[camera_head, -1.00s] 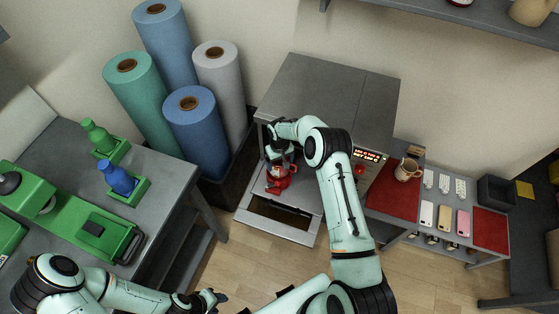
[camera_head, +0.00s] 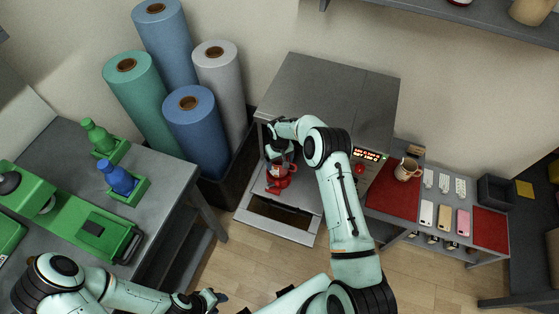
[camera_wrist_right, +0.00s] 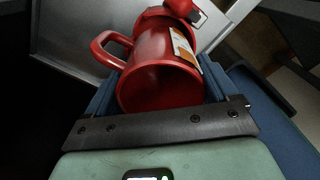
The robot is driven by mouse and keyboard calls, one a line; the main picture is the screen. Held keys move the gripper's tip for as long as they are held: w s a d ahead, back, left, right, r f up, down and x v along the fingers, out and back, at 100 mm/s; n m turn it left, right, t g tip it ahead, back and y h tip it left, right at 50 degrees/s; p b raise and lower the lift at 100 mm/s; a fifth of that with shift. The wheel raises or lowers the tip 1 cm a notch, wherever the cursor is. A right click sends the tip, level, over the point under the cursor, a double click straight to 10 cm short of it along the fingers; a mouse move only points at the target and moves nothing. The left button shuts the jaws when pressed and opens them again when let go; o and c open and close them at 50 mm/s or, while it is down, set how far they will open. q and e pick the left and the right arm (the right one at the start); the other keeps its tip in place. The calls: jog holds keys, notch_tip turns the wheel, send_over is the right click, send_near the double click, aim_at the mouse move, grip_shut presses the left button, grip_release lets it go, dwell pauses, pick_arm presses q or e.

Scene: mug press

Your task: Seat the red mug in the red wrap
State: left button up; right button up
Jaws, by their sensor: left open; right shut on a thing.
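In the head view my right gripper (camera_head: 279,158) is low over the pulled-out tray of the grey press. A red part with a round knob (camera_wrist_right: 179,7), which seems to be the red wrap, lies just beyond the mug; it shows as red (camera_head: 274,185) on the tray. Whether mug and wrap touch I cannot tell. My left gripper (camera_head: 208,299) is open and empty.
The grey press (camera_head: 330,95) stands behind the tray (camera_head: 250,224), its red display lit. A green press (camera_head: 85,220) and green and blue bottles stand on the left table. A side table at right holds a mug (camera_head: 407,170), red mats and phones.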

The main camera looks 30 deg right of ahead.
jog(key=shift+f, duration=0.15)
pick_arm(q)
jog(key=shift+s+f+b, duration=0.35)
jog(key=shift+s+f, duration=0.05)
jog(key=shift+f, duration=0.1)
pick_arm(e)
jog(key=shift+f, duration=1.8)
pick_arm(q)
jog(key=shift+s+f, duration=0.1)
jog(key=shift+f, duration=0.05)
pick_arm(e)
jog(key=o, duration=1.1)
pick_arm(q)
jog(key=shift+s+f+b, duration=0.35)
jog(key=shift+f+b, duration=0.15)
pick_arm(e)
notch_tip(320, 180, up, 13)
jog(key=shift+r, duration=0.2)
jog(key=shift+f, duration=0.1)
